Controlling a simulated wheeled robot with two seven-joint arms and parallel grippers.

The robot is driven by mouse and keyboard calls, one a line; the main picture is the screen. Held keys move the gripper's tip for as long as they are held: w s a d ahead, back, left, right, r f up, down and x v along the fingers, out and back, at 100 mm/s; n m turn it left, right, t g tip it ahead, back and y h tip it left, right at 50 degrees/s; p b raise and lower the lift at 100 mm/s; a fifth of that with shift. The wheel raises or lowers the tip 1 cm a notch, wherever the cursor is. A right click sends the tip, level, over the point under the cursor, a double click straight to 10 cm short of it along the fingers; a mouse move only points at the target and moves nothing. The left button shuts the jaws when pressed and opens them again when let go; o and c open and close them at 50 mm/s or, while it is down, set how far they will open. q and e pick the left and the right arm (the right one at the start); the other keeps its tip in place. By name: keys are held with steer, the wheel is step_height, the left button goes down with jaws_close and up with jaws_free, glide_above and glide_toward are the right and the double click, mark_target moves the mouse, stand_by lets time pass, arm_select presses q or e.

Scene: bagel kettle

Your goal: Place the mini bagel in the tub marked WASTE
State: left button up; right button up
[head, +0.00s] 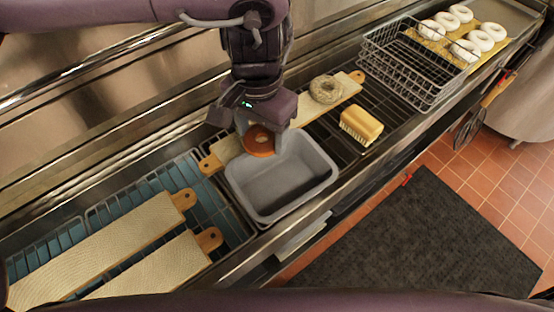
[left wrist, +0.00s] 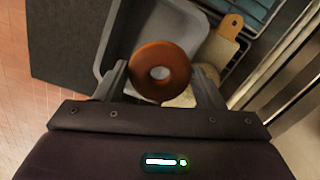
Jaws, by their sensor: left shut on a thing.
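The mini bagel is a brown ring (head: 259,141) held by my left gripper (head: 262,135), over the back left edge of a grey tub in the head view. In the left wrist view the bagel (left wrist: 161,72) sits between the two fingers (left wrist: 163,82), with its hole facing the camera. The grey tub (head: 304,196) looks empty inside; no WASTE marking is readable. The tub (left wrist: 114,40) also shows behind the bagel in the left wrist view. My right gripper is not in view.
A board (head: 312,105) behind the tub carries a twine-like ring (head: 326,89). A yellow brush (head: 361,126) lies right of the tub. Two boards (head: 100,245) lie at left. A wire basket (head: 415,62) and pale bagels (head: 480,40) stand at the back right. A dark mat (head: 420,240) covers the floor.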

arm_select(q)
step_height(320, 180, down, 8)
steer(key=s+r, duration=0.1)
steer(key=s, duration=0.2)
glide_above(266, 197)
step_height(266, 197, down, 5)
step_height(266, 197, down, 3)
steer(key=shift+w+r+p, duration=0.1)
steer(key=shift+p, duration=0.25)
steer(key=shift+f, duration=0.65)
step_height(266, 197, down, 2)
steer(key=shift+f, duration=0.6)
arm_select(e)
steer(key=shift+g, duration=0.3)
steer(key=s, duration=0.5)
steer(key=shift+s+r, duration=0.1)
